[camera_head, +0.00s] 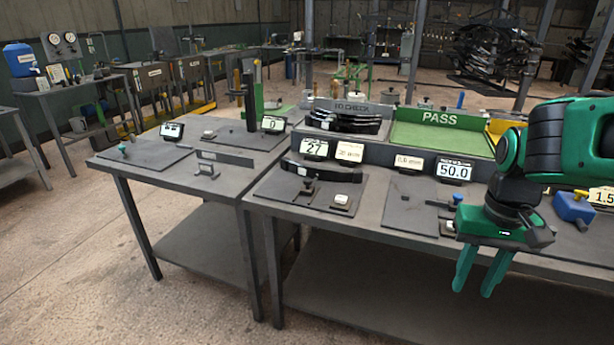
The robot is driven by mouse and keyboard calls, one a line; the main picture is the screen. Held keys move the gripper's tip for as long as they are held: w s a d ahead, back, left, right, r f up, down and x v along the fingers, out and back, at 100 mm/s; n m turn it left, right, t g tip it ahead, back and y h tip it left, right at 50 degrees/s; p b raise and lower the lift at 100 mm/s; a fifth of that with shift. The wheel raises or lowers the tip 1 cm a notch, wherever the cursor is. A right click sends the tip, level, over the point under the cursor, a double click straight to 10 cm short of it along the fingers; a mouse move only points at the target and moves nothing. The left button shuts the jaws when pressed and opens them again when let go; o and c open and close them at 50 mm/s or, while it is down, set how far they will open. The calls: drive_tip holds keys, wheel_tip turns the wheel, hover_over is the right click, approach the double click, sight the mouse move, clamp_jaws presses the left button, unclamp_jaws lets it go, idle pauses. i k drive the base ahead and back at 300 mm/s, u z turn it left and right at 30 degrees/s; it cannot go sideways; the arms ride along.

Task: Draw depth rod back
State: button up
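No part in view is clearly marked as the depth rod. A small fixture with a blue knob (457,199) stands on a dark plate (408,205) on the right bench, below a display reading 50.0 (453,170); I cannot tell whether it is the depth rod. My gripper (475,291) hangs at the right, in front of the bench's front edge, fingers pointing down. Its two green fingers are apart with nothing between them. The gripper body partly hides the right end of that plate.
A green PASS tray (441,138) and a bin of dark leaf springs (343,124) stand behind. A dark curved strip (306,171) lies near the 27 display (314,149). The left bench (218,185) has free room.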

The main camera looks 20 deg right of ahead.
sight(308, 190)
drive_tip(key=i, duration=0.95)
